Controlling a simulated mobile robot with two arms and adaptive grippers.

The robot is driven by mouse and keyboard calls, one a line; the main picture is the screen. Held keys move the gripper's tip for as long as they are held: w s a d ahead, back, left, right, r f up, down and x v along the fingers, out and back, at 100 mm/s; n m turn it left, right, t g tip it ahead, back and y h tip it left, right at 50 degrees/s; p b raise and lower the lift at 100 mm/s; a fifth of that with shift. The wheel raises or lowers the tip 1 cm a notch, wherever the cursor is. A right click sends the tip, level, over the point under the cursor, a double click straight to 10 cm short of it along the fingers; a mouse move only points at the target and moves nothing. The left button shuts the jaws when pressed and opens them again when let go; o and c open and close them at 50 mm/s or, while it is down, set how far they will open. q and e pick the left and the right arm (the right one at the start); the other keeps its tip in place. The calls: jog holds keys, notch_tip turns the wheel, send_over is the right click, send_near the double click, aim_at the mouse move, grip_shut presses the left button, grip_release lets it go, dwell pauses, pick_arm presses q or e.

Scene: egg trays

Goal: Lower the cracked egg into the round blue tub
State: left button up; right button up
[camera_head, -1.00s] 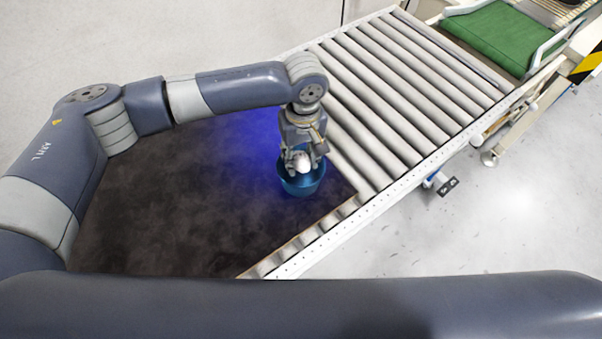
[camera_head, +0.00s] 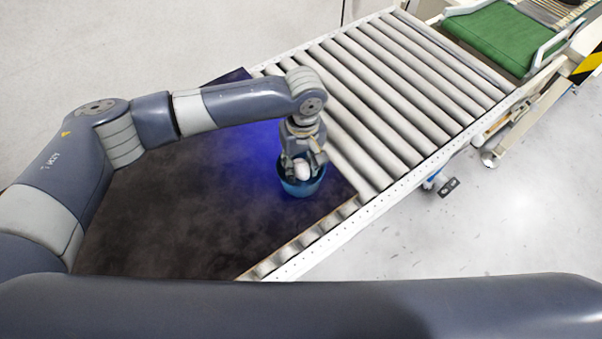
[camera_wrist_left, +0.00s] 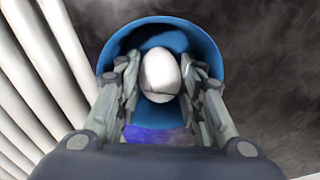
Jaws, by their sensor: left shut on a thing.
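The cracked egg (camera_head: 301,169) is white. In the left wrist view the egg (camera_wrist_left: 160,72) sits between the two fingers, with a dark crack line across its lower part. My left gripper (camera_head: 302,167) is shut on it and points down into the round blue tub (camera_head: 302,190). The egg appears at or just inside the tub's mouth; its height above the tub floor cannot be told. In the left wrist view the tub's rim (camera_wrist_left: 165,20) surrounds the egg and fingertips. My right gripper is not in view.
The tub stands on a dark board (camera_head: 170,215), beside a roller conveyor (camera_head: 400,90). A blue glow lies on the board beside the tub. A green belt (camera_head: 490,38) is at the upper right. The board left of the tub is clear.

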pick_arm(q)
jog(key=shift+f, duration=1.65)
dwell(1.8)
jog(key=o, duration=0.8)
jog(key=shift+r+p, duration=7)
jog(key=shift+p, duration=0.95)
jog(key=shift+s, duration=0.15)
